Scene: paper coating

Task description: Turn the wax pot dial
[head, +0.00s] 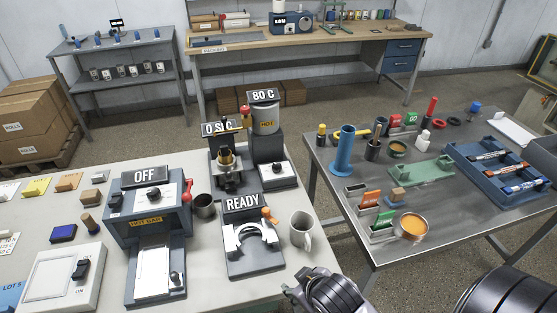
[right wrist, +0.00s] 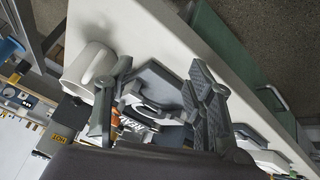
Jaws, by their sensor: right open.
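The wax pot (head: 265,123) is a grey cylinder with an orange HOT label, on a dark stand at the back of the left table. A sign above it reads 80 C. A white panel with a small dark dial (head: 279,169) is on the front of its base. In the right wrist view, the HOT label (right wrist: 60,139) shows at lower left. My right gripper (head: 306,284) is at the table's front edge, well short of the pot and dial. In the right wrist view, its two fingers (right wrist: 160,88) are spread with nothing held. My left gripper is out of view.
A white mug (head: 301,230) and the READY stand (head: 255,262) are between my right gripper and the pot. A 0 S sign (head: 219,128) and brass device (head: 228,161) stand left of the pot. The OFF machine (head: 150,215) is further left.

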